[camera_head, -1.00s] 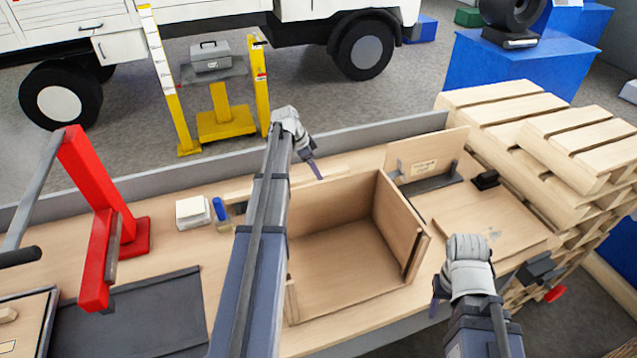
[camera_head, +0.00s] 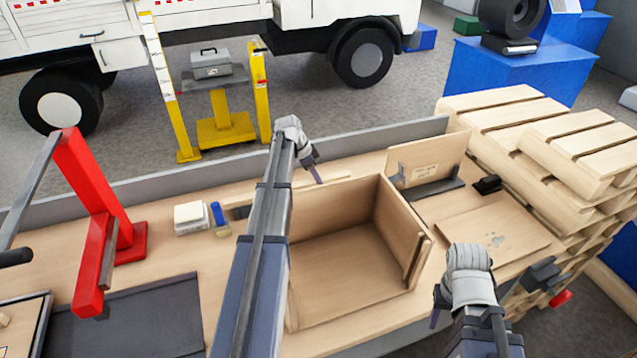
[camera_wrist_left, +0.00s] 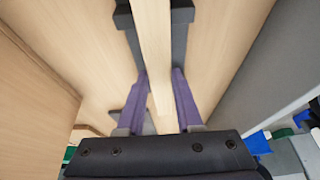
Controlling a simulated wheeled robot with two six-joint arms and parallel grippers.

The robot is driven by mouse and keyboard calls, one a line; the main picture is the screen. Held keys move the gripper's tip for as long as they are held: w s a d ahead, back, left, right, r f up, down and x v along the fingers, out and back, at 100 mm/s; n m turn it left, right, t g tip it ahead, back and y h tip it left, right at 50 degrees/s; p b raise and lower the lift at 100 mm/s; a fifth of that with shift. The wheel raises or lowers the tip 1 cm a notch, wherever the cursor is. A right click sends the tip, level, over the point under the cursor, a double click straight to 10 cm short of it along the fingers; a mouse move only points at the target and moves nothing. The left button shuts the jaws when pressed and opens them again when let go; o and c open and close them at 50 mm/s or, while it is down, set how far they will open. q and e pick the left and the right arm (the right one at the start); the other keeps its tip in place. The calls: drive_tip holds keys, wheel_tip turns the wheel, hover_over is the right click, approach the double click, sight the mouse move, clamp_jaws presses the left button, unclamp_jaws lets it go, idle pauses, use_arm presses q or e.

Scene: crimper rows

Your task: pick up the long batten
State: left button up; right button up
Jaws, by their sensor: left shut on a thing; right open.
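The long batten (camera_wrist_left: 152,50) is a narrow pale wooden strip. In the left wrist view it runs down from the top edge between the two purple fingers of my left gripper (camera_wrist_left: 158,103). In the head view my left gripper (camera_head: 316,172) is behind the open wooden box, low at the back of the bench, shut on the batten (camera_head: 338,177). Only a short pale stretch of the batten shows there; my left arm hides part of it. My right gripper (camera_head: 437,303) is open and empty in front of the box's right side.
The open wooden box (camera_head: 345,240) fills the bench middle. A grey rail (camera_head: 375,138) runs along the back. A red stand (camera_head: 95,225) is at left, with a white block (camera_head: 190,217) and blue object (camera_head: 217,213) beside it. Wooden pallets (camera_head: 545,130) are stacked at right.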

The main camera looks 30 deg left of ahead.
use_arm(q)
drive_tip(key=shift+r, duration=0.15)
clamp_jaws()
wheel_tip(320, 180, up, 10)
drive_tip(key=p, duration=1)
drive_tip(key=shift+f, duration=0.25)
